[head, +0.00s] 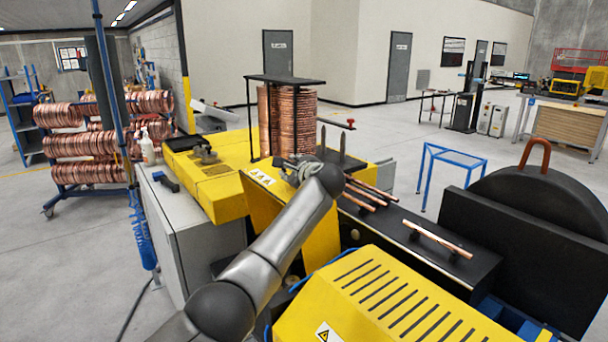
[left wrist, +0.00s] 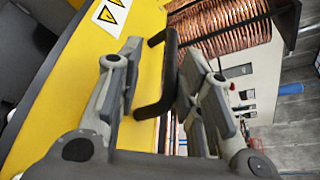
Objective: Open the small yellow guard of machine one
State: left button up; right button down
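The small yellow guard (head: 262,207) is an upright yellow panel with a white warning label, on the front of the machine in the head view. It also shows in the left wrist view (left wrist: 75,85), with a black bar handle (left wrist: 168,75) on it. My left gripper (head: 297,170) is at the guard's top edge in the head view. In the left wrist view the left gripper (left wrist: 158,52) has its fingers spread on either side of the handle, with a visible gap to the left finger. Contact with the right finger is unclear. My right gripper is not in view.
Copper coils (head: 297,118) stand in a black frame behind the guard. Copper tubes (head: 437,238) lie on a dark bench to the right. A slotted yellow cover (head: 385,300) fills the near foreground. A grey cabinet (head: 195,235) stands at left.

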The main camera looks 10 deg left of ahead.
pick_arm(q)
jog(key=shift+v, duration=4.2)
jog(key=shift+c, duration=0.4)
